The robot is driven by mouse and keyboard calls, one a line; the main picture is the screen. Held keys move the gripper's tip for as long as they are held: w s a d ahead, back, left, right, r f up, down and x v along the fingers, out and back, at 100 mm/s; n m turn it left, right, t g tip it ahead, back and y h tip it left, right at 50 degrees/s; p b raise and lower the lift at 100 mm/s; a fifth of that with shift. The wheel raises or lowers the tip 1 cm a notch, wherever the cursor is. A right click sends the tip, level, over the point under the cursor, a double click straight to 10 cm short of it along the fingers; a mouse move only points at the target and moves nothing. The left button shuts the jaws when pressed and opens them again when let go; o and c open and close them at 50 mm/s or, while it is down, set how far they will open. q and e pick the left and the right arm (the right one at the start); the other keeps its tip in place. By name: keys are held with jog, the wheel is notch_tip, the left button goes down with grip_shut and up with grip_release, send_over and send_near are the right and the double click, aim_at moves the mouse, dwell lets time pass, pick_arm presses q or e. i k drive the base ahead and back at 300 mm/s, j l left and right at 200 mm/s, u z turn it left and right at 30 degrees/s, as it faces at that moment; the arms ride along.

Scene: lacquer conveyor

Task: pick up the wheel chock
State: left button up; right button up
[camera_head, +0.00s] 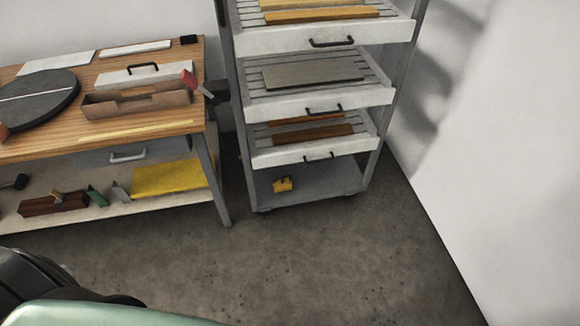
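A small yellow block with a dark handle-like part on top, which looks like the wheel chock (283,184), sits on the grey bottom shelf (335,183) of a wheeled rack, toward the left side of that shelf. It stands apart from the shelf's edges, below the lowest white drawer. Neither of my grippers shows in this view. A dark part at the lower left seems to be mine, but no fingers are seen there.
The rack (239,125) holds white slatted trays with black handles and wooden boards. A wooden workbench (145,128) stands left, with a toolbox (135,102), a dark round disc (40,98) and a cluttered lower shelf. A white wall is right. The concrete floor (300,255) in front is clear.

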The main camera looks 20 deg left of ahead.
aim_at(285, 184)
jog(key=u, duration=0.35)
jog(key=i+l+u, duration=0.2)
jog(key=l, duration=0.15)
jog(key=i+l+u, duration=0.2)
jog(key=l+u, duration=0.15)
jog(key=l, duration=0.3)
jog(key=i+l+u, duration=0.2)
jog(key=l, duration=0.2)
jog(key=k, duration=0.1)
